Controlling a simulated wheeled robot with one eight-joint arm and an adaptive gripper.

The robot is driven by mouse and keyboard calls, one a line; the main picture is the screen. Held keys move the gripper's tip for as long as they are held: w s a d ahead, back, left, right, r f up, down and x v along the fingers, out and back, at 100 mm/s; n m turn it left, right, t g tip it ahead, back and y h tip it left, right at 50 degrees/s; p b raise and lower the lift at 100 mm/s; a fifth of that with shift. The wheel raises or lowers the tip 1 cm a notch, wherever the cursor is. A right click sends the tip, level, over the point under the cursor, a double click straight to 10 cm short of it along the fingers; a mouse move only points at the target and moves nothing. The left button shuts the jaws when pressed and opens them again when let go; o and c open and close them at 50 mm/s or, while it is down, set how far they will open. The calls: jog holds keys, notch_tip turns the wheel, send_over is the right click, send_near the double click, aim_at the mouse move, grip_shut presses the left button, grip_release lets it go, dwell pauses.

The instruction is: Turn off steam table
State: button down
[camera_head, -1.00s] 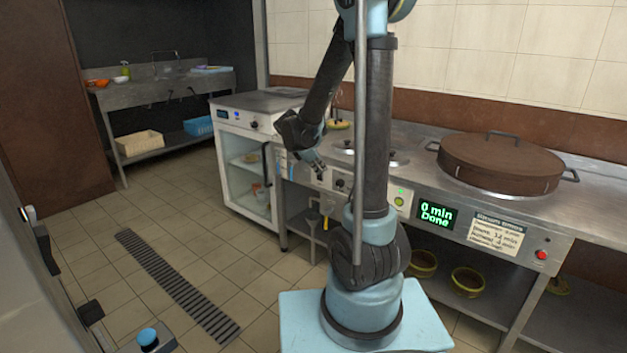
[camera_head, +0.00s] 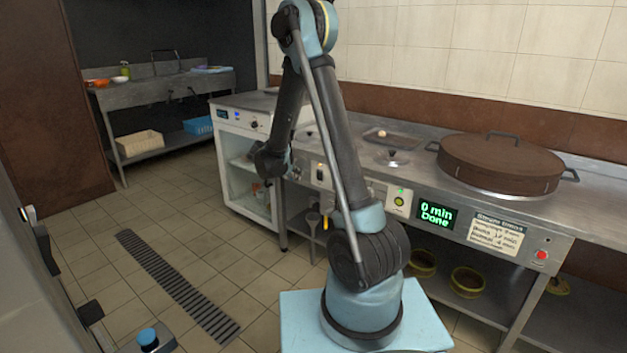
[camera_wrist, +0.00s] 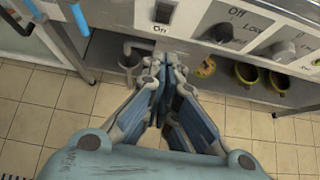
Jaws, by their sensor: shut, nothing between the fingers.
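The steam table (camera_head: 480,235) is a steel counter with a front control panel. In the wrist view the panel has a rocker switch (camera_wrist: 165,12) with "On" beneath it. A dark knob (camera_wrist: 222,32) is marked "Off" and "Low". Another knob (camera_wrist: 285,50) is to its right. My gripper (camera_wrist: 160,78) is shut and empty, in front of and below the switch, apart from the panel as far as I can tell. In the head view the switch (camera_head: 320,173) is visible, but my arm covers part of the panel and my gripper is hard to make out.
A display (camera_head: 437,214) reads "0 min Done", beside a lit green indicator. A red button (camera_head: 542,255) is at the right end. A large brown-lidded pot (camera_head: 500,163) sits on top. A white glass-door cabinet (camera_head: 245,165) stands at left.

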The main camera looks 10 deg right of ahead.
jog(key=shift+f, duration=0.1)
dwell(0.3)
send_near(319, 179)
jog(key=shift+x, duration=2.3)
jog(key=shift+s, duration=0.1)
